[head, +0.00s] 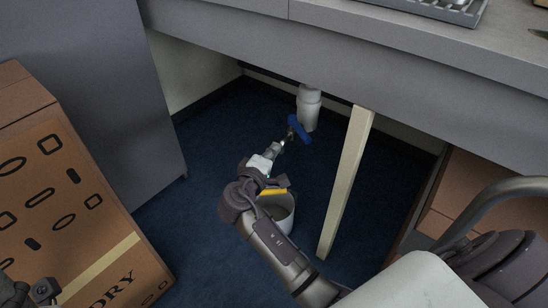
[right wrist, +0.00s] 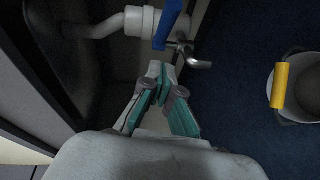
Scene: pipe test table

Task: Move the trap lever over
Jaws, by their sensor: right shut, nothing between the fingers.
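The trap lever is a blue bar (head: 299,129) under the counter, in front of a white pipe (head: 308,106). In the right wrist view the blue lever (right wrist: 168,22) is at the top, beside the white pipe fitting (right wrist: 143,20), with a metal spout (right wrist: 190,56) just below it. My right gripper (head: 282,143) reaches in under the counter, close to the lever. In the right wrist view its fingertips (right wrist: 159,72) are together and empty, just short of the lever; I cannot tell whether they touch it. Only a dark part of my left arm shows at bottom left, without its fingers.
A bucket (head: 281,212) with a yellow handle grip stands on the blue floor below my right arm. A pale post (head: 346,180) stands right of the lever. A cardboard box (head: 65,200) is at left. The counter edge (head: 400,62) hangs above my arm.

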